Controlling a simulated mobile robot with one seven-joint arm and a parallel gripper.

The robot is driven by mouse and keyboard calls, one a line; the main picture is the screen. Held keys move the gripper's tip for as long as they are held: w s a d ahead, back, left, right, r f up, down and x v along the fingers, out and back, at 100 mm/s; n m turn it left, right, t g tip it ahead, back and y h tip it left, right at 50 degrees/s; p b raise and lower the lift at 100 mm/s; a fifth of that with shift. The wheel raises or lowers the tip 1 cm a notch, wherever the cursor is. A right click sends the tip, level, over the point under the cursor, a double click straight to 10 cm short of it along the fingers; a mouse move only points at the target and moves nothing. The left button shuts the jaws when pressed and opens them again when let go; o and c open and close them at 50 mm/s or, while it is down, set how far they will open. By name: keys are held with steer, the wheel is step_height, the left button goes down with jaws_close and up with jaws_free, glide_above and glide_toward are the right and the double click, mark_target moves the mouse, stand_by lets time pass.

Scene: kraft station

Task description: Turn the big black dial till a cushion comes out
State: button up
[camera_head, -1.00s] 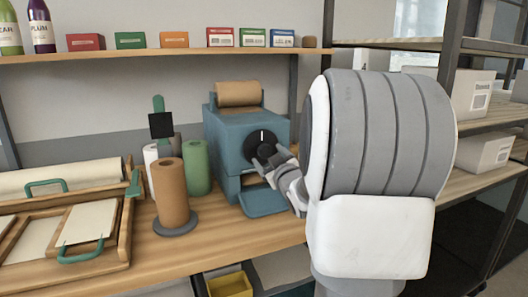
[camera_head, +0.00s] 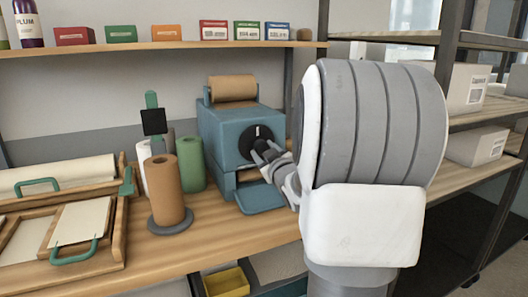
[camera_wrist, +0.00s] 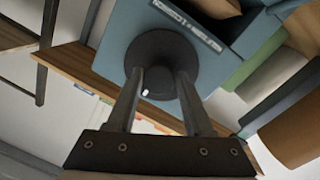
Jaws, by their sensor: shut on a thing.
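The blue machine (camera_head: 222,125) stands on the wooden bench with a brown paper roll (camera_head: 233,87) on its top. The big black dial (camera_head: 249,142) is on its front face, with a light mark near its top edge. My gripper (camera_head: 262,150) reaches in from the right and is shut on the dial. In the wrist view the two fingers (camera_wrist: 160,78) lie either side of the dial's middle knob, and the round black dial (camera_wrist: 186,52) shows behind them. The blue tray (camera_head: 262,197) below the dial is empty where I can see it; my gripper and wrist hide part of that side.
A brown roll (camera_head: 167,185) on a stand and a green roll (camera_head: 191,163) stand left of the machine. Wooden trays (camera_head: 118,240) with green handles lie at the far left. A shelf (camera_head: 130,47) with small boxes runs above. Grey shelving (camera_head: 452,45) with white boxes is at right.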

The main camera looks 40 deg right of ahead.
jaws_close()
steer(key=m+p, duration=0.2)
steer(key=m, duration=0.1)
steer(key=shift+r+m, duration=0.25)
steer(key=shift+m, duration=0.05)
steer(key=m+p, duration=0.4)
steer(key=m, duration=0.1)
steer(key=shift+r+g+y, duration=0.1)
steer(key=shift+g+y, duration=0.2)
steer(key=shift+y, duration=0.1)
steer(key=m+p, duration=0.4)
steer(key=m, duration=0.1)
steer(key=shift+r+y+p, duration=0.1)
steer(key=shift+y+p, duration=0.2)
steer(key=m+p, duration=0.3)
steer(key=m, duration=0.1)
steer(key=shift+m+y+p, duration=0.3)
steer(key=shift+m+p, duration=0.1)
